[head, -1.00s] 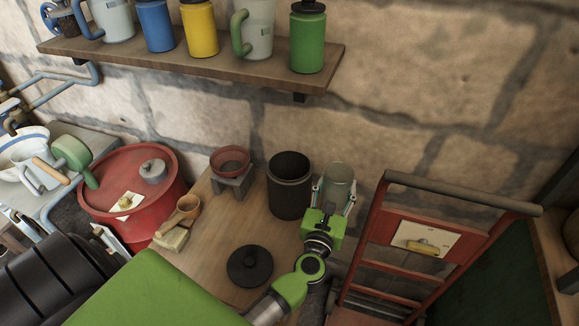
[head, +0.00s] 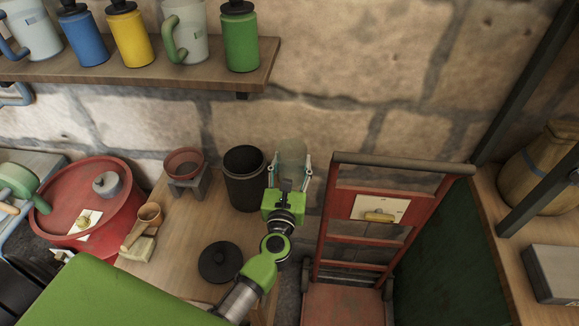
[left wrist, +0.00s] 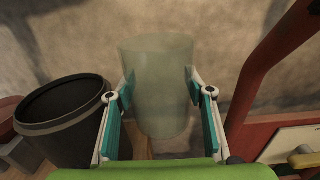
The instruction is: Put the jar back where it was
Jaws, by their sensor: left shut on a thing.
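The jar (head: 292,157) is a pale, see-through cylinder beside the dark canister. In the left wrist view the jar (left wrist: 158,85) stands upright between the two fingers. My left gripper (head: 288,172) is shut on it, with one finger pad at each side; the pads also show in the left wrist view (left wrist: 158,92). I cannot tell whether the jar's base touches the table. My right gripper does not show.
A black open canister (head: 245,190) stands just left of the jar. A black lid (head: 220,262) lies on the wooden table (head: 185,255). A red hand truck (head: 345,235) stands at right. A shelf (head: 150,78) of jars and mugs hangs above left. A wooden barrel (head: 540,165) stands far right.

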